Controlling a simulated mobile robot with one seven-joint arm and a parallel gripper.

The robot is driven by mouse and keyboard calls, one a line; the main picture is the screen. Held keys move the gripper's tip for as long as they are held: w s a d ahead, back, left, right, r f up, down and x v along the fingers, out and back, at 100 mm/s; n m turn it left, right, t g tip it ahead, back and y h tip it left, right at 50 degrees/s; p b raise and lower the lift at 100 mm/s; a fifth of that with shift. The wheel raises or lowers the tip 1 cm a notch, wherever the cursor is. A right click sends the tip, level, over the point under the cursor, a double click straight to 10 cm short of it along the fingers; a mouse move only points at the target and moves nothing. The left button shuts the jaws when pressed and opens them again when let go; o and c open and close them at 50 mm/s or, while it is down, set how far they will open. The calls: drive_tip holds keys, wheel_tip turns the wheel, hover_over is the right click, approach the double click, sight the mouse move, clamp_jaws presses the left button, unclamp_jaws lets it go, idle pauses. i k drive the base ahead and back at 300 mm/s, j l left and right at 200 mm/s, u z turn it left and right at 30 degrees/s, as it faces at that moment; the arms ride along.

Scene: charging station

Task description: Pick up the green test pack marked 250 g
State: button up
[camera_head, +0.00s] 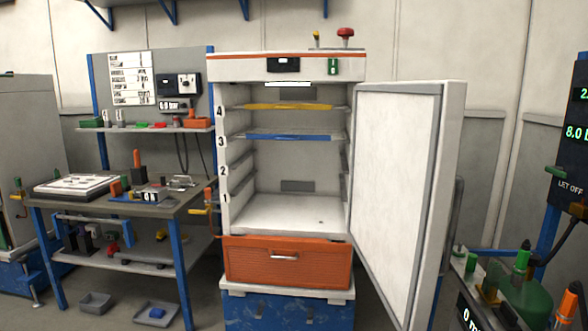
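I cannot make out a pack marked 250 g; no such label is readable. A small green block (91,123) lies at the left end of the shelf above the workbench, too small to tell what it is. Another small green item (126,183) is on the workbench, beside orange and dark pieces. My gripper is not in view.
A white cabinet (232,62) stands in the middle, its door (398,180) open to the right. Inside are a yellow shelf (290,106) and a blue shelf (288,137). The workbench (62,205) is on the left. Equipment with green parts (521,259) stands at the right.

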sight(111, 235)
drive_tip(key=i+j+u, duration=0.1)
drive_tip(key=i+j, duration=0.5)
drive_tip(key=j, duration=0.15)
drive_tip(key=i+j+u, duration=0.15)
drive_tip(key=i+j, duration=0.45)
drive_tip(key=i+j+u, duration=0.1)
drive_tip(key=i+j, duration=0.55)
drive_tip(key=i+j+u, duration=0.15)
drive_tip(key=i+j, duration=0.5)
drive_tip(key=i+j+u, duration=0.1)
drive_tip(key=i+j, duration=0.35)
drive_tip(key=i, duration=0.25)
